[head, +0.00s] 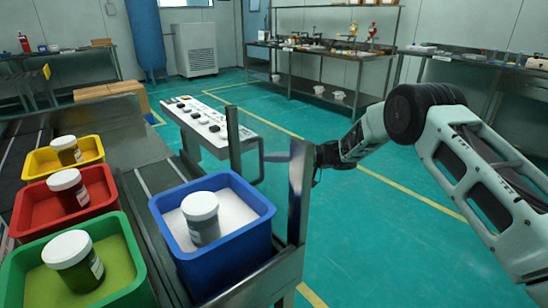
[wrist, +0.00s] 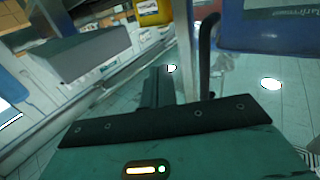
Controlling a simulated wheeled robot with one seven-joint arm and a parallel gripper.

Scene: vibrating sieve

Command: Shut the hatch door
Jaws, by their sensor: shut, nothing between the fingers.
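The hatch door appears to be the clear, glass-like panel (head: 274,165) between two upright metal posts beside the blue bin in the head view. My gripper (head: 318,166) is just right of the panel's near metal post (head: 299,190). I cannot tell whether it touches. In the wrist view my shut, empty gripper (wrist: 158,85) points forward. A pale upright edge (wrist: 184,50) and a dark curved bar, probably a handle (wrist: 206,50), stand just to its right. The latch side is not clear in either view.
A blue bin (head: 160,222) with a white-lidded jar stands left of the panel. Yellow (head: 33,163), red (head: 20,215) and green (head: 20,280) bins line the far left. A white control panel (head: 205,122) lies behind. The green floor (head: 400,250) right of the panel is open.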

